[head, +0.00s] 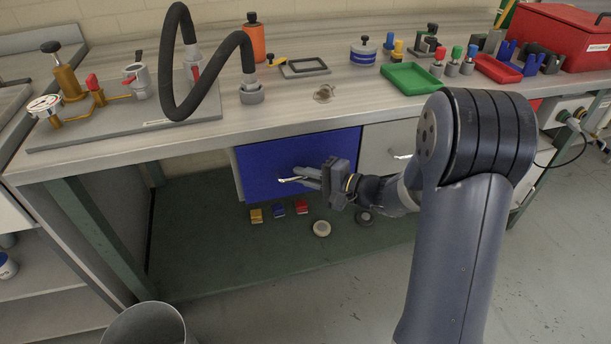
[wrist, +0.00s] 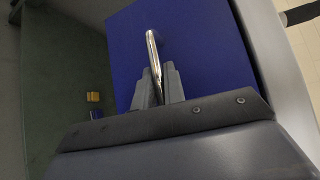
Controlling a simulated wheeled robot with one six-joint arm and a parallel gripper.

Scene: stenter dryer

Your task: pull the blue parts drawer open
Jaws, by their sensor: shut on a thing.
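A shiny metal handle (wrist: 152,52) stands out from that front. My gripper (head: 304,178) is at the handle, with its fingers (wrist: 157,88) shut on the bar, one on each side. Part of the handle is hidden between the fingers. My wrist hides the lower right part of the drawer front in the head view.
A grey drawer (head: 388,148) with its own handle is to the right. Small yellow, blue and red blocks (head: 278,211) and round discs (head: 321,228) lie on the green floor below. A bin (head: 145,325) stands at front left.

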